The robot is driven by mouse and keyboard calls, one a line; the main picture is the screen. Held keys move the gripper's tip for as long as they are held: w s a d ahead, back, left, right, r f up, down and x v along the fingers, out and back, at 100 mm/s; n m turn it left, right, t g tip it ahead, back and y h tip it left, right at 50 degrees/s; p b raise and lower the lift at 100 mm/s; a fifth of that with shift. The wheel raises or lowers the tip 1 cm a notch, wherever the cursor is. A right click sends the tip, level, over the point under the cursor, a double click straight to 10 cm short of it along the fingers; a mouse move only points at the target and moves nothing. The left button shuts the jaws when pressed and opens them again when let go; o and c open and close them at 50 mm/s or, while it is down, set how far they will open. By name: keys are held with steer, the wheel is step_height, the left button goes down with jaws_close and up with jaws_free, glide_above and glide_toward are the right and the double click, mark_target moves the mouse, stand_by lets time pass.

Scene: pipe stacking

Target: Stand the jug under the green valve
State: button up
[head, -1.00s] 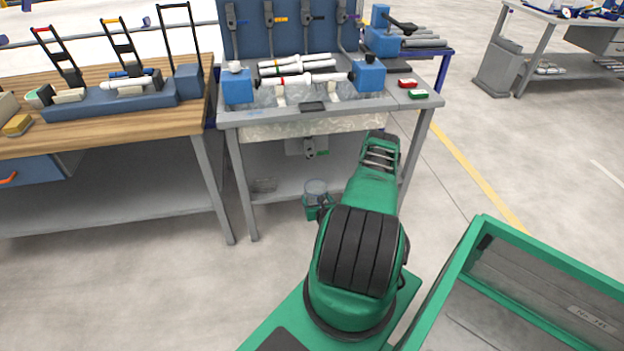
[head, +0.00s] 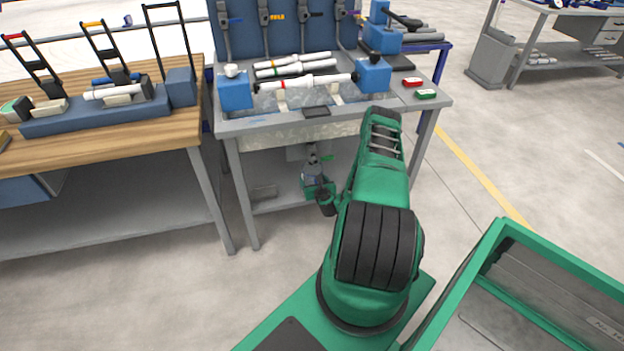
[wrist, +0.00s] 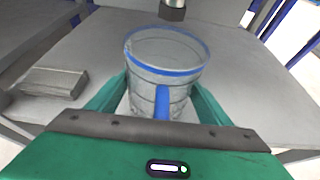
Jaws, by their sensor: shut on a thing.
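The clear jug (wrist: 150,75), with a blue rim and blue handle, is upright in the wrist view. My gripper (wrist: 158,95) is shut on it, with a green finger on each side and the handle toward me. A dark spout end (wrist: 173,10) hangs just beyond the jug's far rim. In the head view, the green valve (head: 327,157) is under the sink bench, and my gripper (head: 316,182) is just below it. The jug is hard to make out there. I cannot tell whether the jug's base touches the shelf.
The grey lower shelf (head: 285,201) spreads under the jug. A grey block (wrist: 52,83) lies on it to the left. Bench legs (head: 242,195) stand at the front corners. The sink (head: 270,134) hangs above.

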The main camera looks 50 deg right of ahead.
steer(key=shift+w+d, duration=0.15)
steer(key=shift+w, duration=0.4)
steer(key=shift+w+f, duration=0.1)
steer(key=shift+f, duration=0.2)
steer(key=shift+f, duration=0.1)
steer(key=o, duration=1.1)
steer(key=v, duration=0.8)
steer(key=shift+s, duration=0.4)
steer(key=shift+v, duration=1.85)
